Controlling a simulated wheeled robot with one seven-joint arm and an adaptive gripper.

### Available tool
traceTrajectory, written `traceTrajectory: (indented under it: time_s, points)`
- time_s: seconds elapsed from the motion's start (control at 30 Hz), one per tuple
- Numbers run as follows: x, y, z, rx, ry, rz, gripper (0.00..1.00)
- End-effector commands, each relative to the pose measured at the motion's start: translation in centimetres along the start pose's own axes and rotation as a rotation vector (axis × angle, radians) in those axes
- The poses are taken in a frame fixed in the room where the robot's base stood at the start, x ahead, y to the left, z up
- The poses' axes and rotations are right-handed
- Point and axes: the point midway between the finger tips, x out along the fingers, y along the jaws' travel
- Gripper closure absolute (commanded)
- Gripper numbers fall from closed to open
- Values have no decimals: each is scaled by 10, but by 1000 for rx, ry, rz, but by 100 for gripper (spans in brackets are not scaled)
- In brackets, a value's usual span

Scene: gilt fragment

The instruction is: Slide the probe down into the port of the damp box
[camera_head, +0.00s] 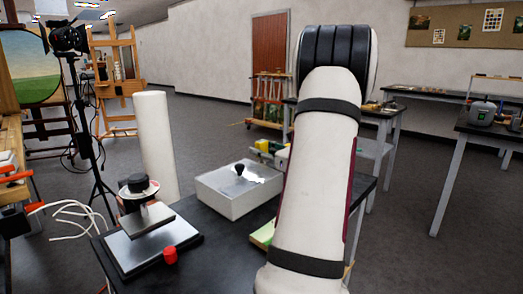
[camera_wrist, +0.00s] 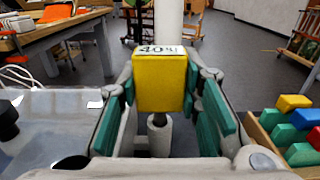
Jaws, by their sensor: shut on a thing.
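My gripper (camera_wrist: 160,100) shows in the wrist view, its teal-padded fingers closed on both sides of the yellow block-shaped head of the probe (camera_wrist: 160,82). A label reading "40%" lies on the probe's top. A dark rod and a pale cylinder show below the yellow head; the lower end is hidden. The damp box (camera_head: 224,203) is a pale box with a black knob on its lid, on the dark table. Its light top (camera_wrist: 40,130) fills the wrist view's left side, with a dark round opening (camera_wrist: 70,162) left of the gripper. My arm hides the gripper in the head view.
A crate (camera_wrist: 262,140) of coloured blocks stands right of the gripper in the wrist view. In the head view, a stand with a metal plate (camera_head: 150,243), a red cap (camera_head: 170,256) and a tall white cylinder (camera_head: 157,140) are left of the box.

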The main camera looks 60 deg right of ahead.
Motion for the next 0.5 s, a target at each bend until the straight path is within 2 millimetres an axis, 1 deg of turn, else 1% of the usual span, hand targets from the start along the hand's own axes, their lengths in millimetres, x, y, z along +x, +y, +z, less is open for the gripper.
traceTrajectory:
  time_s: [0.17, 0.2, 0.27, 0.5]
  points:
    - [0, 0, -5, 0, 0, 0, 96]
    - [0, 0, -4, 0, 0, 0, 59]
    - [0, 0, -4, 0, 1, 0, 46]
    - [0, 0, -5, 1, 2, 0, 45]
